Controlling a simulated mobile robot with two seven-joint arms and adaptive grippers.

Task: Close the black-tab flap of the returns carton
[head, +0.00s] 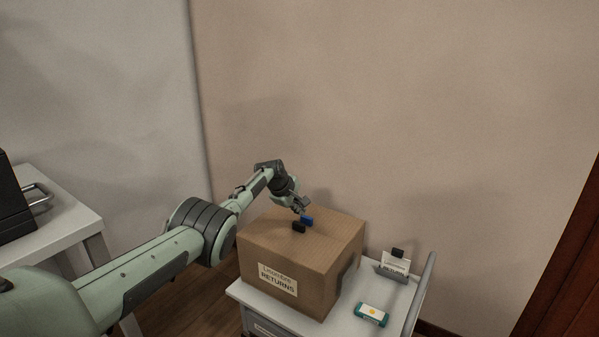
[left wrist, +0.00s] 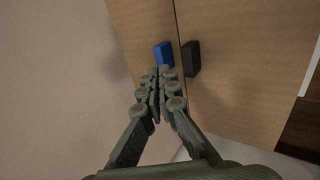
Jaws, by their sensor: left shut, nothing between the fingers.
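The returns carton (head: 290,250) is a brown cardboard box with a white "RETURNS" label on its front, standing on a white cart. Its top looks flat, with two flaps meeting at a thin seam. A black tab (head: 299,227) and a blue tab (head: 307,220) sit close together on either side of this seam. In the left wrist view the black tab (left wrist: 190,58) is right of the seam and the blue tab (left wrist: 163,54) left of it. My left gripper (head: 303,207) is shut and empty, just above the carton top beside the tabs. My right gripper is not in view.
The white cart (head: 345,323) has a grey rail (head: 421,290) at its right. A teal-edged device (head: 372,314) and a small returns card on a stand (head: 395,265) lie right of the carton. A white table (head: 60,235) stands at left. A wall is behind.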

